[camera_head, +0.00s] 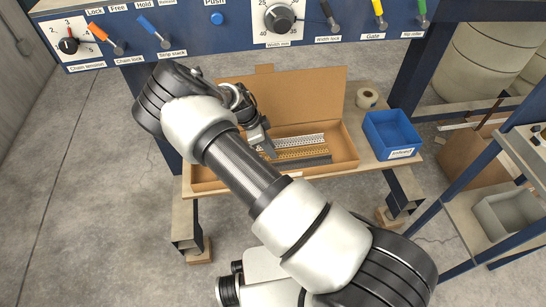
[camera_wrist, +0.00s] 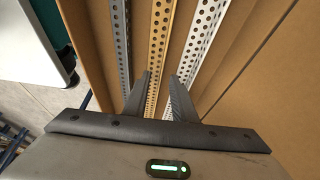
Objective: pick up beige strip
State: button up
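The beige strip (camera_head: 305,153) is a yellowish, perforated profile lying in an open cardboard box, between a white perforated strip (camera_head: 300,141) and a dark grey strip (camera_head: 305,163). In the wrist view the beige strip (camera_wrist: 159,50) runs away from me between my two fingers. My gripper (camera_wrist: 160,78) is open, with one finger on each side of that strip in the picture. Its exact height over the strip is hard to tell. In the head view my gripper (camera_head: 268,150) points down into the box at the strips' left ends, hiding part of them.
The cardboard box (camera_head: 347,141) stands on a wooden table, its lid raised behind. A blue bin (camera_head: 391,133) and a tape roll (camera_head: 367,97) are to its right. The blue control panel (camera_head: 190,30) overhangs the back. In the wrist view, the grey strip (camera_wrist: 121,40) and white strip (camera_wrist: 203,40) lie close by.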

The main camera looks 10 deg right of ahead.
jog(key=shift+d+f, duration=0.15)
jog(key=shift+f, duration=0.15)
grip_shut()
jog(key=shift+r, duration=0.2)
